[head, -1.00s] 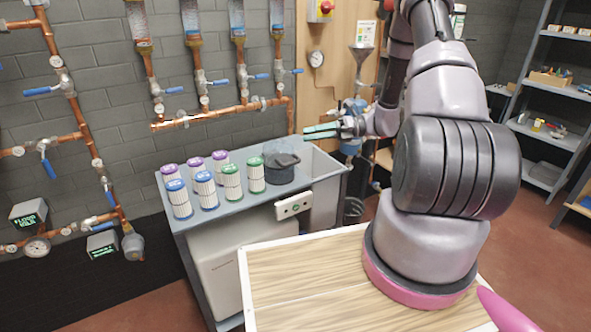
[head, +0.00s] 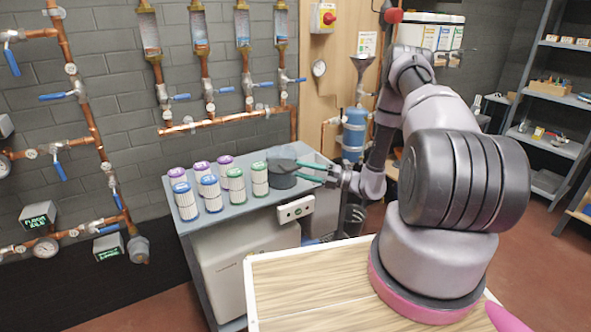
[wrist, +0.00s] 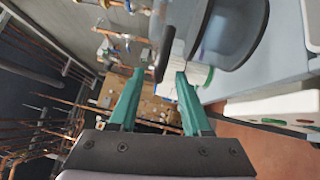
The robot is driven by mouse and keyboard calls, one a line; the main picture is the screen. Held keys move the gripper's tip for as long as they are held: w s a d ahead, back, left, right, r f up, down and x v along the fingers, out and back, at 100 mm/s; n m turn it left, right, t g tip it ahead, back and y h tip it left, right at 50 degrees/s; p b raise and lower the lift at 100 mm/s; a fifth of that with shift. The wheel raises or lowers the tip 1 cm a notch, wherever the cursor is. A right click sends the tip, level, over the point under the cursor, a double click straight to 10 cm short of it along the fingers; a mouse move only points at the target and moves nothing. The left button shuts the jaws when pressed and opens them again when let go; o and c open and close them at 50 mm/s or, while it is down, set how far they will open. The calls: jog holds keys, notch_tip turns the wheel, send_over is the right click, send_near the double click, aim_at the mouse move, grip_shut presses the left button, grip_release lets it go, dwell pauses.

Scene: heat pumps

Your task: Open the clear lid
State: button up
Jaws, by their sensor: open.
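The clear lid (head: 283,155) looks smoky and translucent, and sits on a dark round container (head: 283,178) on the grey counter. In the wrist view the lid (wrist: 232,28) fills the upper right as a curved see-through shape. A dark bar, seemingly its handle (wrist: 165,52), appears between and just past my fingertips. My gripper (head: 299,171) has green fingers, spread apart, at the right side of the container, pointing left. In the wrist view my gripper (wrist: 160,74) is open with nothing clamped. I cannot tell whether a finger touches the handle.
Several white cartridges (head: 209,193) with purple, blue and green caps stand left of the container on the counter (head: 236,218). A white panel (head: 294,210) is on the counter's front. Copper pipes with blue valves (head: 225,121) run along the wall behind.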

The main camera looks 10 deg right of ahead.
aim_at(295, 169)
jog(key=shift+x, duration=1.55)
grip_shut()
